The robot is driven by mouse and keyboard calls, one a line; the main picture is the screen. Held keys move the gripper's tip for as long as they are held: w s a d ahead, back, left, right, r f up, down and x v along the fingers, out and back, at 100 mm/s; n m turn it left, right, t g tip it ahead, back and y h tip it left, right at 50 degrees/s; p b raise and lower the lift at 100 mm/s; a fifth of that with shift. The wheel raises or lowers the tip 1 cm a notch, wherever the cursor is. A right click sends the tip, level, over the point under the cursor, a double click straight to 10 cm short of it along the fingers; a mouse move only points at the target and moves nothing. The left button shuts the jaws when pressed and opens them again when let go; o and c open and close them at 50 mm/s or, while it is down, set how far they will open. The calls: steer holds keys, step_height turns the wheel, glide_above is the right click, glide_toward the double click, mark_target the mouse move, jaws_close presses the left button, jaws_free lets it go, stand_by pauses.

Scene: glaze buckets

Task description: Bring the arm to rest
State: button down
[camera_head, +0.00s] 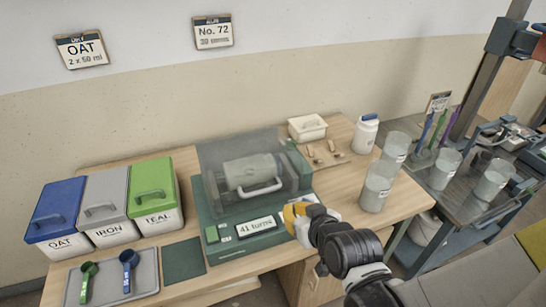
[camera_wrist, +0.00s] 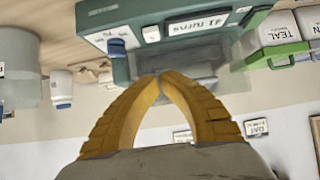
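My gripper (camera_head: 298,213) is at the front right of the green mill (camera_head: 222,258), above the table's front part. In the wrist view its yellow fingers (camera_wrist: 160,76) meet at their tips with nothing between them. My arm reaches in from the lower right. The mill has a clear cover (camera_head: 215,155) over a pale drum (camera_head: 250,172), and its display (camera_head: 256,228) reads "41 turns". The wrist picture is upside down and also shows the display (camera_wrist: 198,24). Whether the gripper touches the mill cannot be told.
Blue OAT (camera_head: 48,230), grey IRON (camera_head: 104,218) and green TEAL (camera_head: 154,204) buckets stand left, lids on. A tray (camera_head: 146,262) holds two scoops. Clear containers (camera_head: 376,188) and a white bottle (camera_head: 365,134) stand right of the mill. A metal cart (camera_head: 425,208) is farther right.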

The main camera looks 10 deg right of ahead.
steer(key=s+d+r+m+g+h, duration=0.2)
steer(key=s+d+r+g, duration=0.2)
steer(key=s+d+r, duration=0.2)
steer(key=s+r, duration=0.2)
steer(key=s, duration=0.1)
steer(key=shift+s+r, duration=0.15)
steer(key=shift+r, duration=0.05)
